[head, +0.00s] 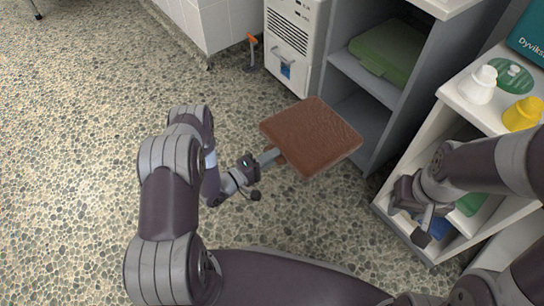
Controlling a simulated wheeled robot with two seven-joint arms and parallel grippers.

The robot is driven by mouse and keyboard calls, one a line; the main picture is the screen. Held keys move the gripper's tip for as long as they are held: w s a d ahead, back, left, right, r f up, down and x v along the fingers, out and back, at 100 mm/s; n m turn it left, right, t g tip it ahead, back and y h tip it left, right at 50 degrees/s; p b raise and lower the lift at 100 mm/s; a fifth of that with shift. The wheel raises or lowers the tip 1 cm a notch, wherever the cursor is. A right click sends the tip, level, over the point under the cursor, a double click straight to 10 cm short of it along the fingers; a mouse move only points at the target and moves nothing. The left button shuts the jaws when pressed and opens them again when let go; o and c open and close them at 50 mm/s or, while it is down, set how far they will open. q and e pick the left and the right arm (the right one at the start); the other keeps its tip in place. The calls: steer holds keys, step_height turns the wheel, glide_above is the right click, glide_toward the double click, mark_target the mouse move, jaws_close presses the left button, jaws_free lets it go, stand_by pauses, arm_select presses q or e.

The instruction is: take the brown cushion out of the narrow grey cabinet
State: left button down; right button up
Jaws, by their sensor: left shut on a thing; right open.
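The brown cushion (312,136) is a flat square pad in the middle of the head view. It is outside the narrow grey cabinet (402,100), in front of its open side. My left gripper (274,157) is shut on the cushion's near left edge; the fingertips are partly hidden by it. The cabinet's upper compartment holds a folded green towel (386,52), and the visible part of its lower compartment looks empty. My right gripper (424,226) is open and empty, in front of the white shelf at the right.
A white shelf unit (409,190) at the right carries a white bottle (480,85), a yellow bottle (522,113) and a teal box (530,32). A white vented appliance (292,45) stands left of the cabinet. An orange-handled object (252,52) is beside it. The pebbled floor (75,150) at left is clear.

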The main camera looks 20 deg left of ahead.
step_height(320, 180, up, 15)
steer(key=p, duration=1.4)
steer(key=shift+f, duration=0.15)
